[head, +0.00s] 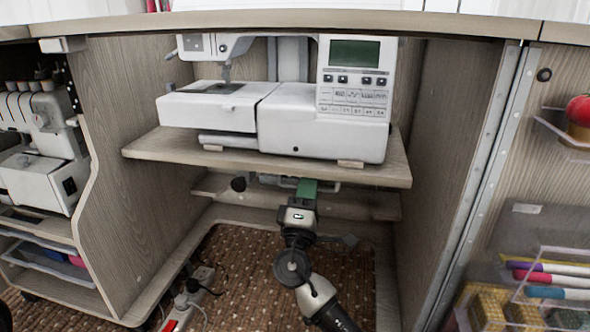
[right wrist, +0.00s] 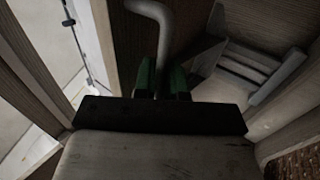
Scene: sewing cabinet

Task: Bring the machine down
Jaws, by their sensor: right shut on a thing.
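The white sewing machine (head: 345,131) sits on a wooden shelf (head: 150,146) inside the cabinet, below the top opening, with its upper part hidden by the tabletop edge. My right gripper (head: 307,187) reaches up from below to just under the shelf's front. In the right wrist view its green fingers (right wrist: 161,80) are closed around a grey bent bar (right wrist: 153,9), which looks like a handle under the shelf. In the head view most of this bar is hidden by the gripper and shadow. My left gripper is not in view.
Wooden cabinet walls (head: 130,200) stand on both sides of the shelf. A lower board (head: 370,206) lies behind my gripper. A power strip (head: 190,295) with cables is on the floor at left. An open door with trays (head: 575,140) is at right.

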